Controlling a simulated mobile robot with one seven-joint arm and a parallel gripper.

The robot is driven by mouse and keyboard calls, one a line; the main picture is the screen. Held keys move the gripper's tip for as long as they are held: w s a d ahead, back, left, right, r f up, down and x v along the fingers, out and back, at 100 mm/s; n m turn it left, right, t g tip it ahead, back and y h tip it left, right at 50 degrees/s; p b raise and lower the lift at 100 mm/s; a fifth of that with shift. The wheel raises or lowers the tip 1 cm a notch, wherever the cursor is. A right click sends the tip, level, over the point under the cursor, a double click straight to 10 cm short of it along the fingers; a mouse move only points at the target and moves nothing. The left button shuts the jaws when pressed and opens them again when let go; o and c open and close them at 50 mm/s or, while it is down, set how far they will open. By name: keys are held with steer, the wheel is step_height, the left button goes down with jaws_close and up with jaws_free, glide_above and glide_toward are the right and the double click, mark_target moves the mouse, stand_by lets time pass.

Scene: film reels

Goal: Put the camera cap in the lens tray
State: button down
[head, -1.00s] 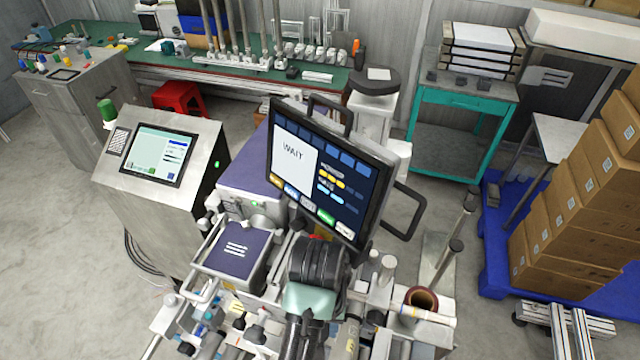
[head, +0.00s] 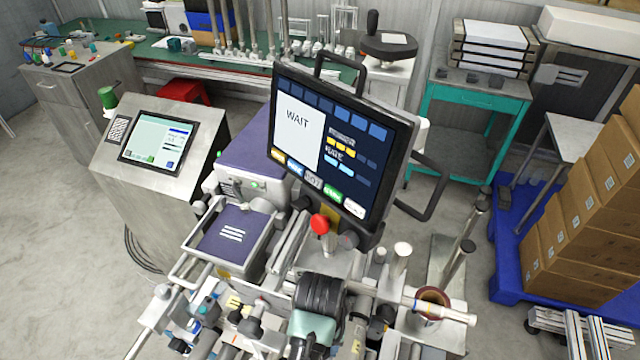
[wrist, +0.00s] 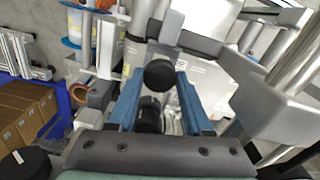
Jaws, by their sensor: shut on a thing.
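My gripper (wrist: 160,78) has two blue fingers in the wrist view. It is shut on a round black piece, apparently the camera cap (wrist: 158,74), held between the fingertips. Another dark round part lies behind and below it, and I cannot tell what it is. In the head view my arm is at the bottom centre, and the fingertips and cap cannot be made out. A shallow metal tray with a purple lining and white stripes (head: 232,236), probably the lens tray, is left of the arm. It looks empty. The held cap is apart from it.
A large monitor reading WAIT (head: 338,150) stands behind the arm, with a red knob (head: 320,223) below it. Metal posts and a copper-coloured roll (head: 433,296) crowd the right. A control console (head: 158,148) stands left. Cartons (head: 575,230) are stacked far right.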

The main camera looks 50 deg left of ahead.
steer(key=shift+f, duration=1.75)
steer(key=shift+f, duration=0.1)
steer(key=shift+c, duration=1.6)
jaws_free()
step_height(320, 180, up, 11)
steer(key=shift+r, duration=0.15)
steer(key=shift+r+p, duration=0.5)
steer(key=shift+p, duration=0.35)
